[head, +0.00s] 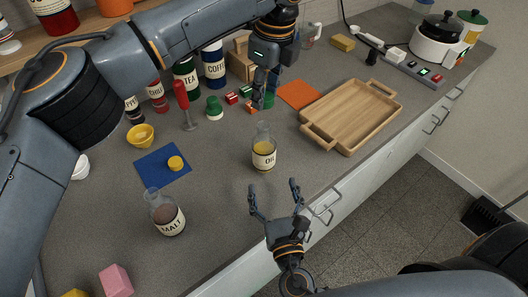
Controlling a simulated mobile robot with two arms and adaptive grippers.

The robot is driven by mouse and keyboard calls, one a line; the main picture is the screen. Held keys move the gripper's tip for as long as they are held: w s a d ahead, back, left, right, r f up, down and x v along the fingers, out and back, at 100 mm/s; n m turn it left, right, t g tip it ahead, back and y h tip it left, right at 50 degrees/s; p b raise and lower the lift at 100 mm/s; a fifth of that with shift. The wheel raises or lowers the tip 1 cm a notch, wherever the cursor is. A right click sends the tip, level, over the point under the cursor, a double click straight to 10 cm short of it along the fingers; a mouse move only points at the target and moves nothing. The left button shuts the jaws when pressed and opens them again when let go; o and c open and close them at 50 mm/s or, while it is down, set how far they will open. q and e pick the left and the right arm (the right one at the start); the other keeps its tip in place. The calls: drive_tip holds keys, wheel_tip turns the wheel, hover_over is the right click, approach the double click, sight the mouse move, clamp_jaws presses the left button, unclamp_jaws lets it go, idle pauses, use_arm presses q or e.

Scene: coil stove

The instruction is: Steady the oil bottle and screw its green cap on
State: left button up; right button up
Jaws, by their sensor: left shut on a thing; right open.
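The oil bottle (263,154) stands upright on the counter, clear glass with yellow oil, an "OIL" label and an open neck. My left gripper (262,97) is above and behind it, apart from the bottle. It is shut on a green piece (269,100) that looks like the green cap, partly hidden by the fingers. My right gripper (273,192) is open and empty at the counter's front edge, in front of the bottle, its fingers pointing towards it without touching.
A wooden tray (352,113) lies right of the bottle, and an orange mat (299,95) behind it. A malt bottle (166,214) and a blue mat (155,172) with a yellow cap (175,163) are left.

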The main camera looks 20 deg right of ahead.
sight(266, 161)
use_arm(q)
drive_tip(key=shift+w, duration=0.1)
use_arm(e)
drive_tip(key=w, duration=0.3)
drive_tip(key=w+d, duration=0.1)
drive_tip(key=w, duration=0.7)
drive_tip(key=shift+w+d, duration=0.1)
drive_tip(key=shift+d, duration=0.1)
clamp_jaws()
use_arm(q)
drive_tip(key=shift+f, duration=2.5)
drive_tip(key=shift+f, duration=0.9)
drive_tip(key=shift+f, duration=0.55)
